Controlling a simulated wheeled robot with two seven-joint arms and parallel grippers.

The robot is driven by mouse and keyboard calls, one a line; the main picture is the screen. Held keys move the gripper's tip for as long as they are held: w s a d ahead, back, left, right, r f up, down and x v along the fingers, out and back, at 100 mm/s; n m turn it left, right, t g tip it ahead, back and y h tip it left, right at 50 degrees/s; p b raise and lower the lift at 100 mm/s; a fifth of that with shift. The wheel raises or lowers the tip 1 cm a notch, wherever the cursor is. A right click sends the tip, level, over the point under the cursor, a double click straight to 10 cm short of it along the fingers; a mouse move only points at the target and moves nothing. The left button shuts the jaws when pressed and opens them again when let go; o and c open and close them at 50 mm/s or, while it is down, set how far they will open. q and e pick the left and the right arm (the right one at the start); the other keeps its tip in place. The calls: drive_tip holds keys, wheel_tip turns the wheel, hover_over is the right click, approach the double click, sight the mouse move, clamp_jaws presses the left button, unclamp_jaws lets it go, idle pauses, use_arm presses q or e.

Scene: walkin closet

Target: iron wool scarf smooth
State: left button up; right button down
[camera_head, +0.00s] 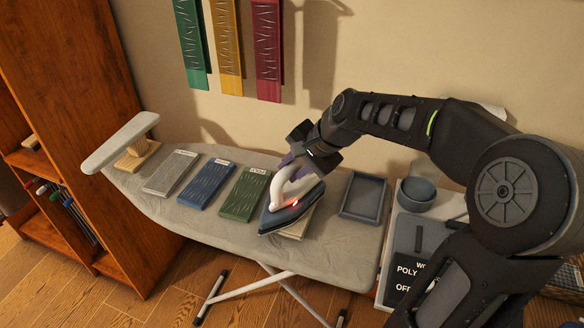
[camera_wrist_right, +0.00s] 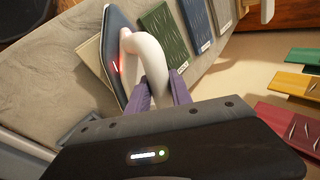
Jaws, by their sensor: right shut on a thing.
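My right gripper (camera_head: 291,163) is shut on the white handle of the iron (camera_head: 285,217). The iron, with a dark soleplate and a red light, is over a beige piece (camera_head: 301,228) on the ironing board; I cannot tell if they touch. In the right wrist view the purple fingers (camera_wrist_right: 160,94) grip the handle of the iron (camera_wrist_right: 148,58). Labelled, creased scarves lie on the board: a grey one (camera_head: 171,172), a blue one (camera_head: 206,185) and a green one (camera_head: 244,195). Their labels are too small to read surely. My left gripper is out of view.
The ironing board (camera_head: 330,262) has a small sleeve board (camera_head: 120,141) at its left end. An empty grey tray (camera_head: 363,197) is right of the iron. Beyond it are a bowl (camera_head: 417,193) and a partly hidden black sign (camera_head: 405,275). Creased strips hang on the wall (camera_head: 266,45).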

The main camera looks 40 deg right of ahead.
drive_tip(key=shift+f, duration=0.1)
wheel_tip(320, 180, up, 6)
drive_tip(key=p, duration=0.5)
drive_tip(key=shift+r, duration=0.2)
drive_tip(key=shift+w, duration=0.1)
idle(0.6)
